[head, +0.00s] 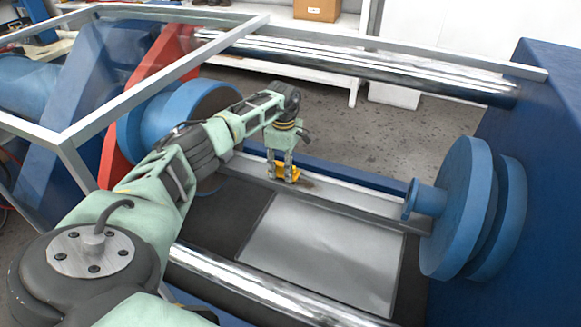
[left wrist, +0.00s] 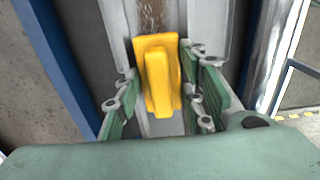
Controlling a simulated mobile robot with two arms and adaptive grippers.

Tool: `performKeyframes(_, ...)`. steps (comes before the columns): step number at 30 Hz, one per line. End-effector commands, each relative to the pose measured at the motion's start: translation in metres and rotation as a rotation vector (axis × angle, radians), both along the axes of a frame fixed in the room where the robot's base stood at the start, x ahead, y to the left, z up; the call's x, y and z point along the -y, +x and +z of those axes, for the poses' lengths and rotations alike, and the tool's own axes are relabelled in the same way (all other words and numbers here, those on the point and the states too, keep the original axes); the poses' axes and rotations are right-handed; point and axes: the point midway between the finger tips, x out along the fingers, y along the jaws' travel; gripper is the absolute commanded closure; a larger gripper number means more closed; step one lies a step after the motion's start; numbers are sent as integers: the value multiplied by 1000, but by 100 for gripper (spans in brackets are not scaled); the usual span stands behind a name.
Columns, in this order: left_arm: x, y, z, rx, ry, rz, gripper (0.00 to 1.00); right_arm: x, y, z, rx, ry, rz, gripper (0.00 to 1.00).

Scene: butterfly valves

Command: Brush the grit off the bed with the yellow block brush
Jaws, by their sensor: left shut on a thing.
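The yellow block brush (head: 289,175) is on or just above the narrow grey strip of the bed (head: 355,203), near its left part. It also shows in the left wrist view (left wrist: 158,80), upright between my fingers. My left gripper (head: 280,170) is shut on the brush's raised grip from above. Brown grit (left wrist: 152,14) lies on the bed strip just past the brush in the left wrist view. In the head view the grit is only a faint brown patch beside the brush. My right gripper is not in view.
A bright steel bar (head: 370,72) runs along the far side, and another (head: 265,288) along the near side. A blue round platen (head: 460,208) stands at the right. A grey-framed guard (head: 165,88) is at the left. A pale plate (head: 320,255) lies in front of the strip.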

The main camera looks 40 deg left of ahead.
Motion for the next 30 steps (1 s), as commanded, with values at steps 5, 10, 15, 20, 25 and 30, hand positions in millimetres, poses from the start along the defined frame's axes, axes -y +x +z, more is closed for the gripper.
performKeyframes(5,-8,-3,-1,0,0,1,84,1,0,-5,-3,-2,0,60)
performKeyframes(10,-9,-3,-1,0,0,0,84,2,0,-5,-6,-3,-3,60)
performKeyframes(15,-9,-3,-1,0,0,0,84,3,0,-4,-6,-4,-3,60)
performKeyframes(20,-1,0,0,1,-1,-2,84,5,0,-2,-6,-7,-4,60)
performKeyframes(25,11,4,0,1,-1,-2,84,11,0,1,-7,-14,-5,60)
performKeyframes(30,22,7,0,0,-1,-2,84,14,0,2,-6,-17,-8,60)
